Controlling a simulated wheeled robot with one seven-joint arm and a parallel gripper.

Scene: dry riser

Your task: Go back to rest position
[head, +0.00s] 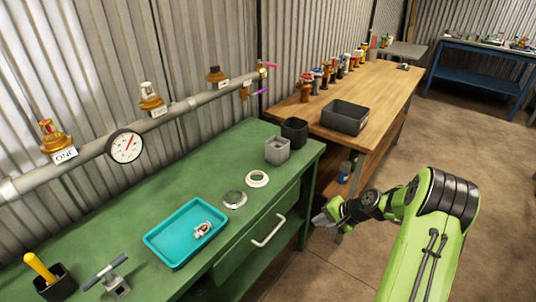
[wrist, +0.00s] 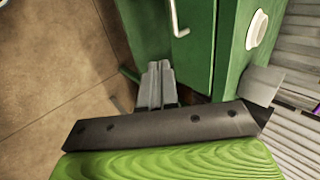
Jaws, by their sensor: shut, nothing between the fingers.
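My gripper (head: 327,214) is off the right side of the green workbench (head: 128,211), out over the floor in the head view. My green and black arm reaches to it from the lower right. In the wrist view the two grey fingers of my gripper (wrist: 157,84) lie together, with nothing seen between them. The green bench's side and drawer front (wrist: 192,42) show beyond the fingers, with a white handle (wrist: 178,18). The gripper is apart from the things on the bench top.
A teal tray (head: 160,240) holding a small valve part, two rings (head: 257,179) and a grey cup (head: 277,151) are on the green bench. A pipe with valves and a gauge (head: 125,146) runs along the wall. A wooden bench (head: 390,85) stands behind. The floor (head: 445,135) at right is clear.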

